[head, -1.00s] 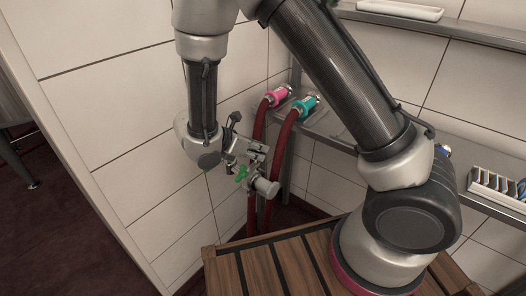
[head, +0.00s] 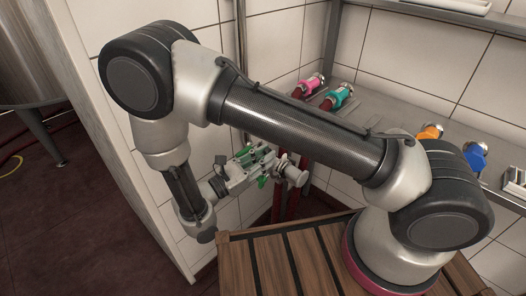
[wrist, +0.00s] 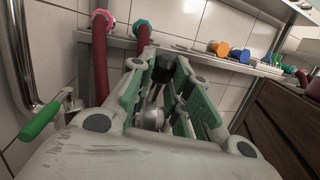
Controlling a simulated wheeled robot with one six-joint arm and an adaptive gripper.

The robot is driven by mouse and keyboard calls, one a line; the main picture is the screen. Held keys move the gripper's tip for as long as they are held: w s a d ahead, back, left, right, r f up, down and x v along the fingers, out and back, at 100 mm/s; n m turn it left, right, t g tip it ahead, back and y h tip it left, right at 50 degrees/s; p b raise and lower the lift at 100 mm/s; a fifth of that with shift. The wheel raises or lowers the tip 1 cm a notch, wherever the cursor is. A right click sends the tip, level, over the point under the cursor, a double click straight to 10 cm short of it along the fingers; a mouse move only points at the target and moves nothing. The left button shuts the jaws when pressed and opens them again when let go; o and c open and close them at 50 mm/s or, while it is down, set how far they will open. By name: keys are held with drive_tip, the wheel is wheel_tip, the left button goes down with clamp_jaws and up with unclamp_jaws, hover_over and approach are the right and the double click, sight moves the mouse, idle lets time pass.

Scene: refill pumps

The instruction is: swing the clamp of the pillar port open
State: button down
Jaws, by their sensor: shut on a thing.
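In the head view my gripper (head: 268,162) is at a steel fitting with a round end (head: 294,176), which looks like the pillar port, in front of the tiled wall. In the wrist view my gripper (wrist: 162,82) has its green-padded fingers on either side of a shiny metal part (wrist: 152,116) and a dark part (wrist: 163,68), and it is shut on what seems to be the clamp. The fingers and links hide most of the clamp, so how far it has swung cannot be told. A green handle (wrist: 40,118) sits on steel pipework (wrist: 22,55) at the left.
Dark red hoses with pink (head: 311,82) and teal (head: 338,96) couplings hang from the shelf (head: 392,128) behind. Orange (head: 430,132) and blue (head: 471,155) couplings sit further right. A slatted wooden top (head: 262,262) is under my arm. Open floor (head: 60,210) lies at the left.

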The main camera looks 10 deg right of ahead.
drive_tip(key=shift+s+a+f+h, duration=0.5)
drive_tip(key=shift+a+f+h, duration=0.1)
drive_tip(key=shift+a+h, duration=0.15)
drive_tip(key=c, duration=1.3)
unclamp_jaws()
drive_tip(key=v, duration=1.2)
drive_tip(key=shift+s+d+f, duration=0.1)
drive_tip(key=shift+d, duration=0.05)
